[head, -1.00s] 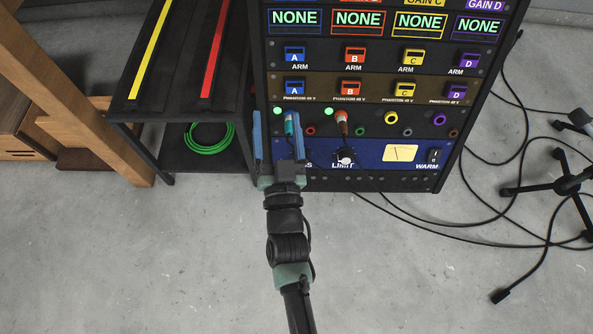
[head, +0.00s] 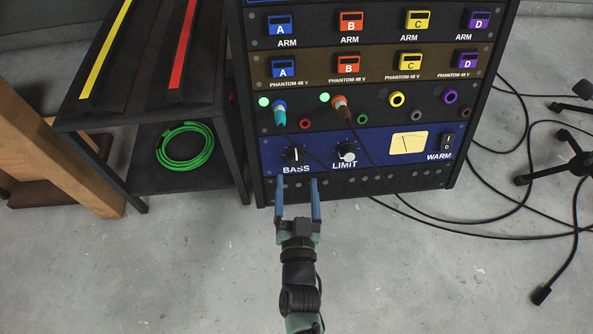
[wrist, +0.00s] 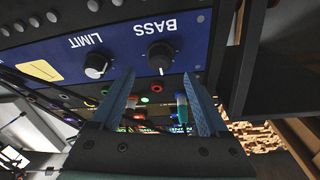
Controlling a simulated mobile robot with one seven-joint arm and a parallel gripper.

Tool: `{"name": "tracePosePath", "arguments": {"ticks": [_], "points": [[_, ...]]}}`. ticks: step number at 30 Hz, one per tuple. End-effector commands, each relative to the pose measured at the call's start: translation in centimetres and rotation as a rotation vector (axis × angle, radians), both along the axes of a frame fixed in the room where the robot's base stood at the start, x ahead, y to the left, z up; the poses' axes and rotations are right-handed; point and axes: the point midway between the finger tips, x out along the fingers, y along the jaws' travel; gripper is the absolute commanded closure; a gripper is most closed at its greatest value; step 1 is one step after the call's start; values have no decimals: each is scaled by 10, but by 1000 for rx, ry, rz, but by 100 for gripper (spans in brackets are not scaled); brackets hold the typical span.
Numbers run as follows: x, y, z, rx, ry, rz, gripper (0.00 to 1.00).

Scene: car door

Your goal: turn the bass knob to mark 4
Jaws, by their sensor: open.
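The bass knob (head: 294,155) is a black dial with a white pointer line on the blue panel (head: 375,154), above the white word BASS. The wrist view shows the bass knob (wrist: 160,57) upside down, beyond my fingertips and roughly between them. My gripper (head: 298,182) is open and empty. Its two blue fingers point up at the panel, just below the BASS label in the head view. My gripper (wrist: 158,90) appears apart from the knob in the wrist view. The scale marks around the knob are too small to read.
A black shelf (head: 150,128) stands left. Floor in front is clear.

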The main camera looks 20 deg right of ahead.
Motion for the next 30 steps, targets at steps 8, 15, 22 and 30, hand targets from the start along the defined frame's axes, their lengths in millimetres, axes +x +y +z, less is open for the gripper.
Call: {"name": "tracePosePath", "arguments": {"ticks": [8,15,22,30], "points": [[43,-17,-2,-1,-3,-1,22],[54,-21,0,0,-1,0,22],[53,-21,1,0,0,0,25],[53,-21,0,0,0,0,74]]}}
